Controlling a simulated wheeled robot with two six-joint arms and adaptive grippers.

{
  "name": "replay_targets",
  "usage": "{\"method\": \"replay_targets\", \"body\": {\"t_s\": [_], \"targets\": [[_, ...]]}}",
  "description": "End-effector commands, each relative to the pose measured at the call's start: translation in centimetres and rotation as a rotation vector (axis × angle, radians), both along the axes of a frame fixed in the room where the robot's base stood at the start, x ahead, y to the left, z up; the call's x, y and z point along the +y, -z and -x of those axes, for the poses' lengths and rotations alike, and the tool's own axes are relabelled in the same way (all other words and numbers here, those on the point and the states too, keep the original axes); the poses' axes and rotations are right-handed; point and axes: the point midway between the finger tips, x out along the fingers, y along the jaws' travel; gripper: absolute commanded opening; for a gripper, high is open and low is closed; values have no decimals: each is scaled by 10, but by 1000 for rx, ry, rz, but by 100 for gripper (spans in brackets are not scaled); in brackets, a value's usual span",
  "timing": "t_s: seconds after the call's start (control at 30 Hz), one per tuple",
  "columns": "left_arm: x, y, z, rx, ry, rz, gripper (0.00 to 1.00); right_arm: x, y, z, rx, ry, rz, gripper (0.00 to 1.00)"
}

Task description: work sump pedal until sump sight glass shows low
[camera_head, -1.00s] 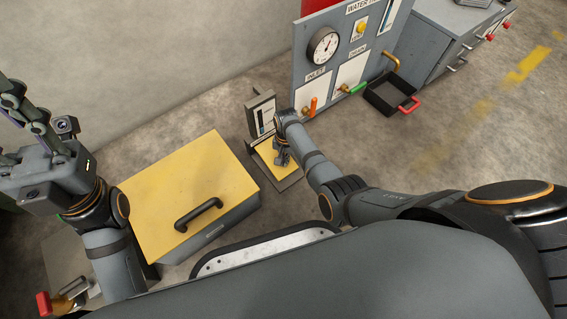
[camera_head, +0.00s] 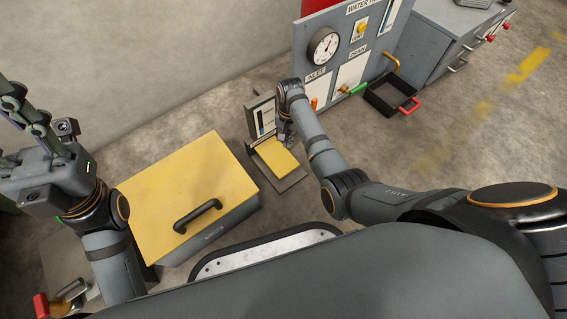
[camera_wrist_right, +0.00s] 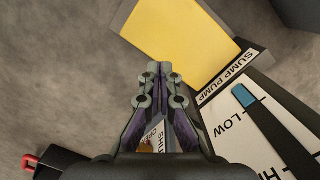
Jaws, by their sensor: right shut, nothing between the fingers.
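The sump pedal (camera_head: 278,156) is a yellow plate in a grey frame on the floor. It also shows at the top of the right wrist view (camera_wrist_right: 180,40). The sump sight glass (camera_head: 261,121) stands upright behind it. In the right wrist view the sight glass (camera_wrist_right: 280,135) is a dark slot with a short blue column, its end close to the LOW mark. My right gripper (camera_head: 285,137) is shut and empty, above the pedal's far edge beside the sight glass. My left gripper (camera_head: 15,105) is at the far left; its fingertips are not clear.
A yellow-topped box (camera_head: 180,185) with a black handle stands left of the pedal. A grey panel (camera_head: 340,45) with a gauge and valves stands behind. A black tray (camera_head: 390,97) with a red handle lies on the floor at right. Open floor lies right of my arm.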

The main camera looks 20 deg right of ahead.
Motion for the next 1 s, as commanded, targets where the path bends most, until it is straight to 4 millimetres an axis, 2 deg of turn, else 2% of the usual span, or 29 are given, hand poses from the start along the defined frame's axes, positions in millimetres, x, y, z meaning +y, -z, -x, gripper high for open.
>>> {"method": "replay_targets", "body": {"t_s": [0.1, 0.3, 1.0], "targets": [[0, 0, 0, 0, 0, 0, 40, -1, -23, -2, -2, 0, 0, 0], [0, 0, 0, 0, 0, 0, 40, -2, -42, -4, 0, 0, 0, 0], [0, 0, 0, 0, 0, 0, 40, -2, -44, -4, 0, 0, 0, 0]]}}
